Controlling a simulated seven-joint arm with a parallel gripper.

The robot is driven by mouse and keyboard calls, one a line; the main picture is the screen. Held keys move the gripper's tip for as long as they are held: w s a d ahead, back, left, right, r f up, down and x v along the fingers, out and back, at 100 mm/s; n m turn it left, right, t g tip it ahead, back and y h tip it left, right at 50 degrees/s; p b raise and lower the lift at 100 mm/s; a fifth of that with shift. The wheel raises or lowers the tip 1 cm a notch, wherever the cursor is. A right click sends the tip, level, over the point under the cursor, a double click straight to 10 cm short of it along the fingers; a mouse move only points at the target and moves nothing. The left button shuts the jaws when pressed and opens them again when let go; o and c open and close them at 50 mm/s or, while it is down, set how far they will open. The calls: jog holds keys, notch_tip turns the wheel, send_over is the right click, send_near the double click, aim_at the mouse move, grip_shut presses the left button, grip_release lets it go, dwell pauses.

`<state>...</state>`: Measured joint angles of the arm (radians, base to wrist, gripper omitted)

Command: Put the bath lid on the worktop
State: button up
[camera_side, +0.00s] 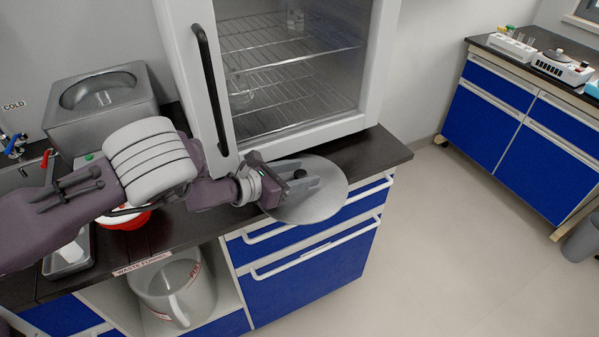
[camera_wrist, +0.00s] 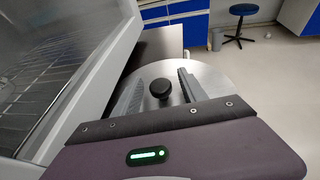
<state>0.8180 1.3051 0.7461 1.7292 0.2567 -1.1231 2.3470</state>
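The bath lid (camera_side: 325,203) is a round, flat grey metal disc with a black knob. It is at the front edge of the dark worktop (camera_side: 375,150), in front of the glass-doored cabinet, and its near part reaches out past the edge. I cannot tell whether it touches the worktop. My gripper (camera_side: 306,183) is over the lid. In the wrist view the knob (camera_wrist: 160,89) stands between my two fingers (camera_wrist: 161,84), with a visible gap on each side, so the gripper looks open around it. The metal bath (camera_side: 105,97) at the left has an open top.
The tall glass-doored cabinet (camera_side: 285,70) stands close behind my gripper. A red-rimmed white container (camera_side: 128,220) is under my arm. A jug (camera_side: 175,290) sits on a shelf below. Some worktop is clear right of the lid. A second bench (camera_side: 530,110) stands far right.

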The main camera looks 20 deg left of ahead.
jog(key=v, duration=1.2)
jog(key=shift+r, duration=0.15)
